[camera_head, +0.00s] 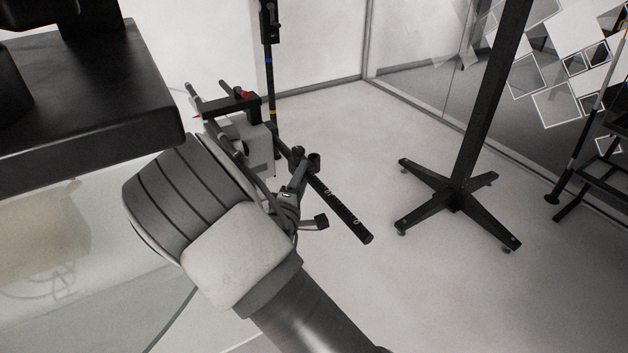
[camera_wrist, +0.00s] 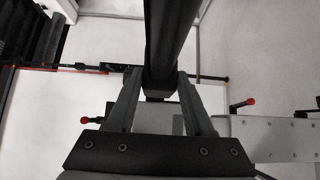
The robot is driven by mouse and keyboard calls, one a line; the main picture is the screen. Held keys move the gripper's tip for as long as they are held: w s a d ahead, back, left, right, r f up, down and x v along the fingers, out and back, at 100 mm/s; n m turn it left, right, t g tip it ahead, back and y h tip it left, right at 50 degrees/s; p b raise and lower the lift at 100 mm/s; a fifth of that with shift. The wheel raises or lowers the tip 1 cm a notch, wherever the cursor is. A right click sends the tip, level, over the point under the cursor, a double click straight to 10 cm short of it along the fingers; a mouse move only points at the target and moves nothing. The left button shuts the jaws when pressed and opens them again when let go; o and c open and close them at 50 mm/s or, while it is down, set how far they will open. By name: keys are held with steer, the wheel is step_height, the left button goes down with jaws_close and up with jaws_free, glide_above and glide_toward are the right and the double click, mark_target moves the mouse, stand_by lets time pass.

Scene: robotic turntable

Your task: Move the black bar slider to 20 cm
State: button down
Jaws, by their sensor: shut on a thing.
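The black bar (camera_head: 343,208) shows in the head view as a slanted dark rod with small white marks, its free end pointing down and right. In the wrist view a dark bar (camera_wrist: 172,35) runs from the top edge down between my fingers. My gripper (camera_wrist: 160,80) is shut on this black bar slider, one finger on each side. In the head view my wrist and arm hide most of the gripper, and small dark parts stand beside the bar there. The marks are too small to read, so I cannot tell the slider's position.
A pale box with a black top bracket (camera_head: 232,105) and red tips stands behind my wrist. A black stand (camera_head: 462,194) with a crossed foot is at the right, and a dark ledge (camera_head: 100,100) at the upper left. The floor (camera_head: 400,300) between is clear.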

steer(key=shift+w+d+r, duration=0.1)
steer(key=shift+w, duration=0.1)
steer(key=shift+c, duration=1.4)
jaws_free()
steer(key=shift+s, duration=0.1)
steer(key=s+a+p, duration=0.1)
steer(key=s, duration=0.7)
steer(key=s+a+p, duration=0.1)
steer(key=s+a, duration=0.1)
steer(key=s, duration=0.7)
steer(key=shift+a, duration=0.3)
